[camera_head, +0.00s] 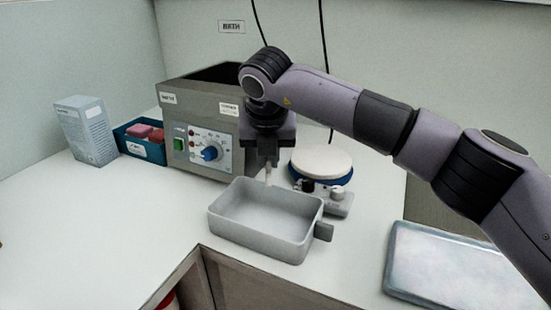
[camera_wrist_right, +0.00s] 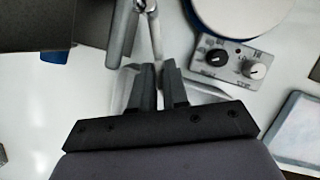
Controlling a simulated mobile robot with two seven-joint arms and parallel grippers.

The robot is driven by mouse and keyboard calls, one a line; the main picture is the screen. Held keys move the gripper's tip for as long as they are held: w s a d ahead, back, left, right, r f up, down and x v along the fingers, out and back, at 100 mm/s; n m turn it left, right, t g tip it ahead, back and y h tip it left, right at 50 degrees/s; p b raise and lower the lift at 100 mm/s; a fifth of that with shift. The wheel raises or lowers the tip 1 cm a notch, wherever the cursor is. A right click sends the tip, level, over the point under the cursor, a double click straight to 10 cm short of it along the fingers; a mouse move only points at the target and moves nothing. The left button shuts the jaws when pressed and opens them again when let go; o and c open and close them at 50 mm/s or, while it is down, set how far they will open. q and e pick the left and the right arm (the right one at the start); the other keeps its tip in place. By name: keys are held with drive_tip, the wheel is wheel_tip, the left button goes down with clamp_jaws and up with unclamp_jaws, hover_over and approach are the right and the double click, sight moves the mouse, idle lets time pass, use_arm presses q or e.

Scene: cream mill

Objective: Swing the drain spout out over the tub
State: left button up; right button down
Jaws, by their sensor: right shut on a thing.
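The light grey tub (camera_head: 302,248) stands empty on the counter in front of the grey bath unit (camera_head: 195,120). My right gripper (camera_head: 268,160) points down at the bath's right side, above the tub's far edge. In the right wrist view its fingers (camera_wrist_right: 157,66) are close together on the end of the thin metal drain spout (camera_wrist_right: 154,38). The spout's tip shows just below the fingers in the head view (camera_head: 268,174); the fingers and arm hide much of the rest. The tub is mostly hidden behind the gripper in the wrist view. My left gripper is not in view.
A round white-topped hotplate (camera_head: 322,162) with knobs stands close to the right of the gripper. A shallow metal tray (camera_head: 465,268) lies at the front right. A blue bin (camera_head: 140,148) and a carton (camera_head: 86,130) stand at the left. The left front counter is clear.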

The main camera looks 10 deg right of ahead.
drive_tip(key=shift+a+m, duration=0.15)
drive_tip(key=shift+m, duration=0.15)
drive_tip(key=c, duration=1.2)
unclamp_jaws()
drive_tip(key=v, duration=0.7)
drive_tip(key=shift+b, duration=0.45)
drive_tip(key=shift+a+r, duration=0.1)
drive_tip(key=shift+r, duration=0.05)
